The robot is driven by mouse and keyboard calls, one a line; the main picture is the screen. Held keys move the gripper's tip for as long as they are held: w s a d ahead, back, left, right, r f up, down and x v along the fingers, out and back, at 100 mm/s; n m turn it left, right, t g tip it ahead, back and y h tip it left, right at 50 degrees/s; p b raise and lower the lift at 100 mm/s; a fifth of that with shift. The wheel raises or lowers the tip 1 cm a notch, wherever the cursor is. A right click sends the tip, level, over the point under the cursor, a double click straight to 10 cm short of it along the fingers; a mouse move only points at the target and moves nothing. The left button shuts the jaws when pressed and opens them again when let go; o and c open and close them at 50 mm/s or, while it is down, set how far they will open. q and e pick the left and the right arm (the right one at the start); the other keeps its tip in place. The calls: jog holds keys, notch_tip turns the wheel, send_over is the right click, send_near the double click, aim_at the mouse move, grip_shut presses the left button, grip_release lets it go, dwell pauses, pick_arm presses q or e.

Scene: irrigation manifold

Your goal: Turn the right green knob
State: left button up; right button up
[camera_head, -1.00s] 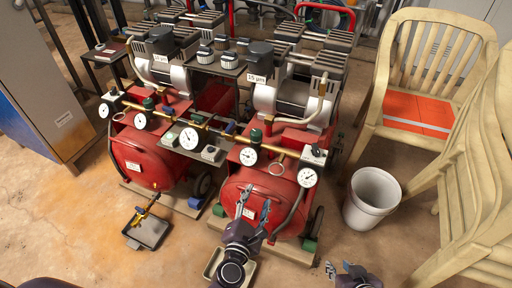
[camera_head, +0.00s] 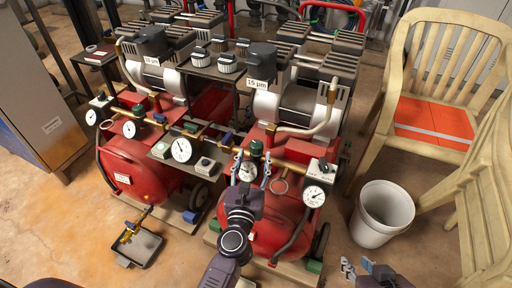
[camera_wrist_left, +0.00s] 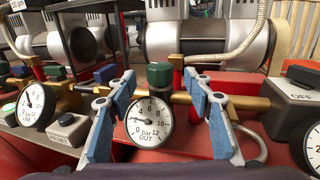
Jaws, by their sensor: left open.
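The right green knob (camera_head: 256,147) sits on top of a pressure gauge on the brass pipe, above the right red tank. In the left wrist view the dark green knob (camera_wrist_left: 160,75) stands upright just above the round gauge (camera_wrist_left: 151,122). My left gripper (camera_head: 250,166) is open and empty in front of this gauge, with its fingertips just below the knob in the head view. In the wrist view its two blue-padded fingers are on either side of the gauge and knob, apparently apart from the knob. My right gripper (camera_head: 357,266) is open and empty, low at the bottom edge.
The left green knob (camera_head: 138,110) is further left on the same brass manifold. A grey switch box (camera_head: 323,166) and another gauge (camera_head: 313,196) are to the right. A white bucket (camera_head: 382,212) and plastic chairs (camera_head: 440,70) stand at right. Open floor lies in front.

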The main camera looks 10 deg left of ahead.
aim_at(255, 151)
pick_arm(q)
jog(key=shift+w+a+f, duration=0.1)
jog(key=shift+w+a, duration=0.05)
jog(key=shift+w, duration=2)
jog(key=shift+c, duration=0.6)
jog(key=c, duration=1)
